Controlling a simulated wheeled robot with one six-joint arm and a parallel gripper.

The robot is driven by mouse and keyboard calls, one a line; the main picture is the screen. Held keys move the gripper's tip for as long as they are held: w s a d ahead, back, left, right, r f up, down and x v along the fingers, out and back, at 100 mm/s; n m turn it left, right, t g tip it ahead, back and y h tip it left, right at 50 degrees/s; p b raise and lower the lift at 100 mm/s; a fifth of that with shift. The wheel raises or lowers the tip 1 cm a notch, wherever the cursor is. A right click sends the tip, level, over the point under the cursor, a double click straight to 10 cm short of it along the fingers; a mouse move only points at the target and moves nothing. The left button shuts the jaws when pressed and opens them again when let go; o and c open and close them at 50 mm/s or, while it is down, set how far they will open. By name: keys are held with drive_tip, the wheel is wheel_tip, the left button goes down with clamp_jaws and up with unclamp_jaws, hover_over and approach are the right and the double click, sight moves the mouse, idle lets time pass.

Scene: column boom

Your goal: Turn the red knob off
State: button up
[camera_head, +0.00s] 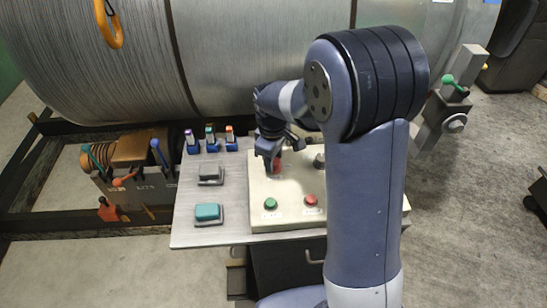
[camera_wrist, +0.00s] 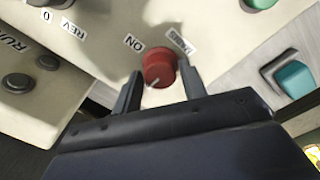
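The red knob (camera_wrist: 158,64) is round, with a short white mark on its side towards my gripper. An "ON" label (camera_wrist: 135,42) is beside it, and another label (camera_wrist: 179,44) is too blurred to read. In the head view the knob (camera_head: 277,167) shows on the beige control panel (camera_head: 290,222), partly hidden by my gripper (camera_head: 269,158). In the wrist view the fingers of my gripper (camera_wrist: 161,88) are apart, one on each side of the knob, with narrow gaps visible. I cannot tell how deep they reach around it.
The panel also has a green button (camera_head: 270,203), a red button (camera_head: 311,199) and a dark knob (camera_head: 319,160). To its left are a teal switch (camera_head: 208,212), a grey switch (camera_head: 211,175) and several small toggles (camera_head: 211,139).

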drive_tip(key=shift+o, duration=1.4)
wheel_tip(320, 180, up, 11)
drive_tip(key=shift+s+f+b, duration=0.15)
drive_tip(key=shift+s+b, duration=0.05)
drive_tip(key=shift+b, duration=0.1)
drive_tip(key=shift+a, duration=0.1)
wheel_tip(320, 180, down, 11)
drive_tip(key=shift+w+r+p, duration=0.15)
drive_tip(key=shift+r+p, duration=0.05)
drive_tip(key=shift+p, duration=0.1)
drive_tip(key=shift+f, duration=0.1)
